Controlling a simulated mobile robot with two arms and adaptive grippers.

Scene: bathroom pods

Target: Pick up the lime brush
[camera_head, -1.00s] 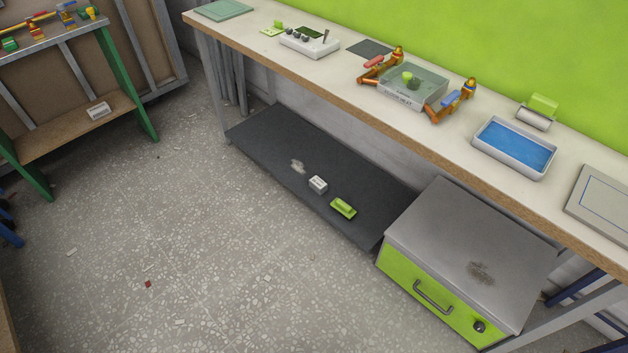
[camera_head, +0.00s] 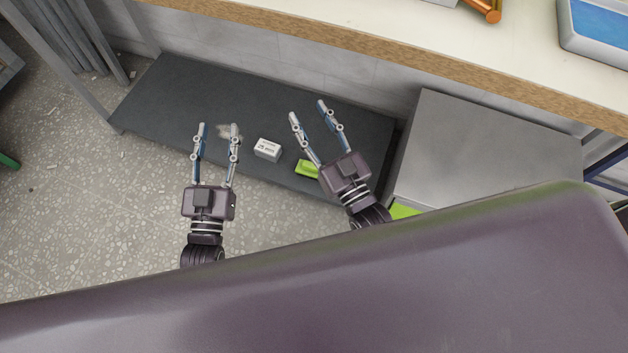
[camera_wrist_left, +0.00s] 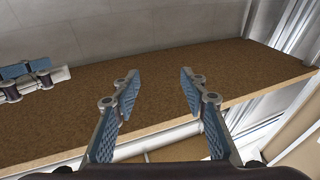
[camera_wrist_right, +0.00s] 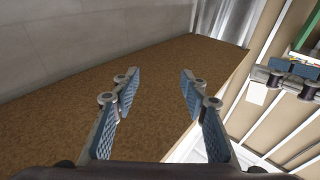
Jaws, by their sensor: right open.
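The lime brush (camera_head: 306,169) lies on the dark low shelf (camera_head: 165,100) near its front edge, partly hidden behind my right gripper in the head view. My right gripper (camera_head: 308,110) is open and empty, its fingers reaching over the shelf past the brush. My left gripper (camera_head: 219,126) is open and empty, left of the brush and the white box. The left wrist view shows its spread fingers (camera_wrist_left: 160,73) before a brown surface. The right wrist view shows spread fingers (camera_wrist_right: 159,71) before a similar surface. Neither wrist view shows the brush.
A small white box (camera_head: 267,150) sits left of the brush, with a pale smudge further left. A grey-topped cabinet (camera_head: 480,150) stands right of the shelf. The workbench (camera_head: 360,25) overhangs behind. Speckled floor lies open at left.

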